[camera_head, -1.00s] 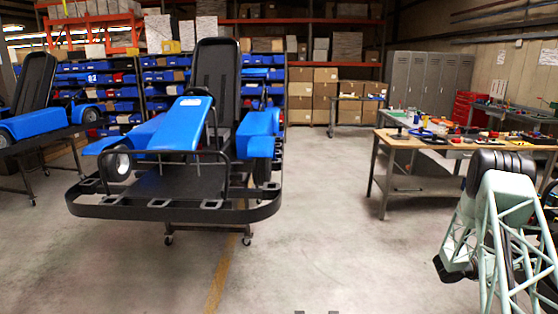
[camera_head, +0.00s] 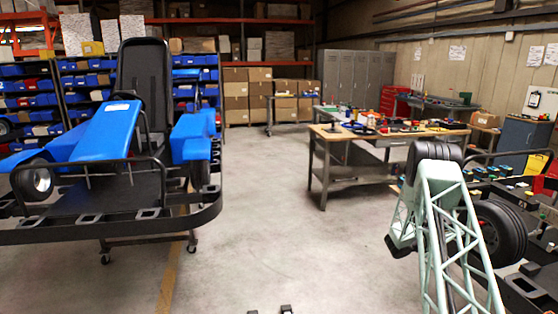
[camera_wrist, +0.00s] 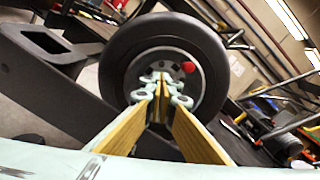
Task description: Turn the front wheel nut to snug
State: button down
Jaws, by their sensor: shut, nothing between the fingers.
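In the wrist view, a black-tyred wheel (camera_wrist: 119,54) with a grey rim faces the camera. A small red piece (camera_wrist: 188,67) shows on the wheel's hub area, just right of my fingertips; I cannot tell whether it is the nut. My gripper (camera_wrist: 160,78) is shut and empty, its tan fingers pointing at the hub and covering part of it. I cannot tell whether the fingertips touch the wheel. In the head view the wheel (camera_head: 502,235) stands at the right behind my pale green lattice arm, which hides part of it; the fingertips are not visible there.
Black frame bars (camera_wrist: 40,75) lie beside the wheel in the wrist view. In the head view, a blue kart (camera_head: 105,135) on a stand is at the left, and a workbench (camera_head: 325,135) with tools stands behind. The floor between them is clear.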

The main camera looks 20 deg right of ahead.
jog(key=shift+d+r, duration=0.35)
dwell(0.3)
jog(key=shift+s+d+b, duration=0.2)
jog(key=shift+s+b, duration=0.1)
jog(key=shift+s, duration=0.05)
dwell(0.8)
jog(key=shift+s+a+b, duration=0.2)
jog(key=shift+s+b, duration=0.15)
jog(key=shift+s, duration=0.35)
jog(key=shift+s+a+f, duration=0.15)
jog(key=shift+s+f, duration=0.05)
jog(key=shift+s, duration=0.2)
jog(key=shift+s+b, duration=0.2)
jog(key=shift+b, duration=0.1)
jog(key=shift+w+r, duration=0.3)
jog(key=shift+r, duration=0.4)
jog(key=shift+a, duration=0.15)
jog(key=shift+w+a, duration=0.15)
jog(key=shift+a, duration=2.7)
jog(key=shift+m, duration=0.4)
